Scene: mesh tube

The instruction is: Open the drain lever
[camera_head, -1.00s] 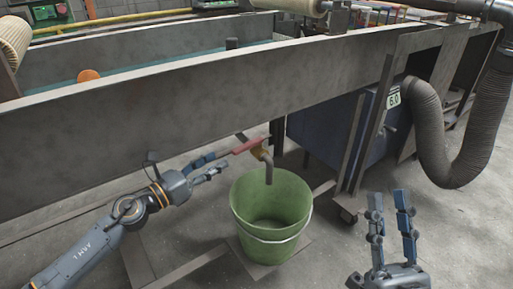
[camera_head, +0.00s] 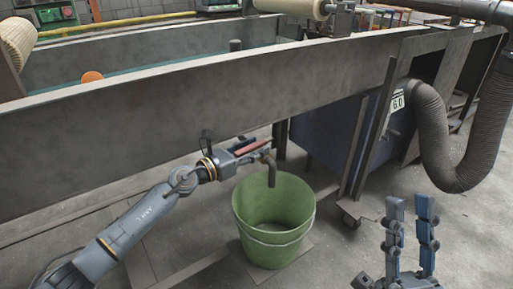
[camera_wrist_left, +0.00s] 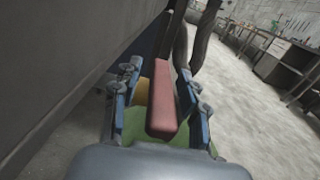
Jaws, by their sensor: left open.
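The red drain lever (camera_head: 253,146) sticks out beside the bent drain pipe (camera_head: 271,170) under the tank's lower edge. In the left wrist view the red lever (camera_wrist_left: 164,98) runs lengthwise between the two blue fingers. My left gripper (camera_head: 250,153) is open around the lever, which shows gaps to both fingers. The brass-coloured valve part shows beyond it in the wrist view (camera_wrist_left: 143,92). My left gripper hides part of the lever and valve in the head view. My right gripper (camera_head: 410,222) is open and empty at the lower right, fingers pointing up.
A green bucket (camera_head: 262,220) with a wire handle stands on the floor under the pipe's mouth. The long grey tank wall (camera_head: 180,105) rises above my left arm. A ribbed hose (camera_head: 436,150) hangs at the right. The floor around the bucket is mostly clear.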

